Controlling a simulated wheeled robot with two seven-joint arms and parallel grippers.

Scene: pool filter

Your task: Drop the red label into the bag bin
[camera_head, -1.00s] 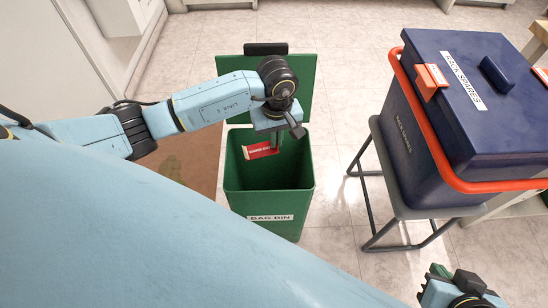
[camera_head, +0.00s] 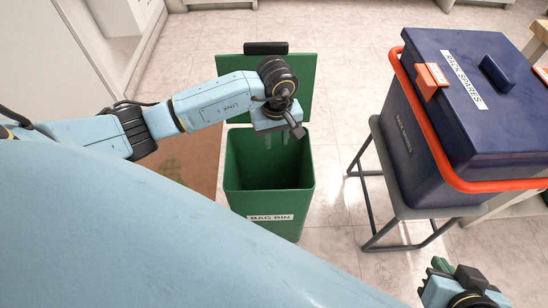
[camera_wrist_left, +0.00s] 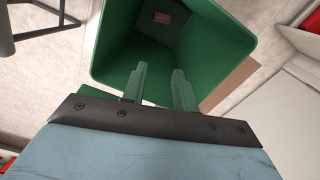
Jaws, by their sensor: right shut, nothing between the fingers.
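The green bag bin (camera_head: 268,202) stands on the floor with its lid raised behind it. My left gripper (camera_head: 276,136) is above the bin's mouth, fingers pointing down. In the left wrist view its two green fingers (camera_wrist_left: 160,82) are apart with nothing between them. A small reddish label (camera_wrist_left: 162,18) shows deep inside the bin in that view, apart from the fingers; its print is too small to read. The head view does not show the label. My right gripper (camera_head: 440,265) is at the lower right, shut and empty, partly hidden by its own wrist.
A dark blue lidded box (camera_head: 455,110) with an orange handle stands on a grey stool (camera_head: 370,190) right of the bin. A brown mat (camera_head: 192,160) lies left of the bin. Tiled floor between bin and stool is clear.

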